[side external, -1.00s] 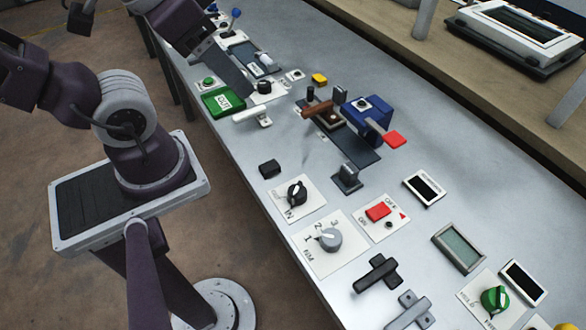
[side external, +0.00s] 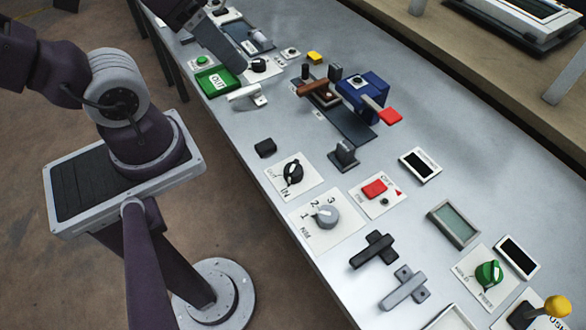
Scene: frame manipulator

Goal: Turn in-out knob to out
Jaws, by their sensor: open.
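The in-out knob (side external: 292,172) is a black knob on a white plate with "IN" printed at its lower side and fainter lettering, probably "OUT", at its left. It stands near the front edge of the panel in the side external view. Its exact pointing direction is hard to read. My gripper (side external: 228,48) is at the top left, a dark slab-like finger reaching in over the far end of the panel. It is open, though only part of it shows. It is well apart from the in-out knob and nothing is seen held in it.

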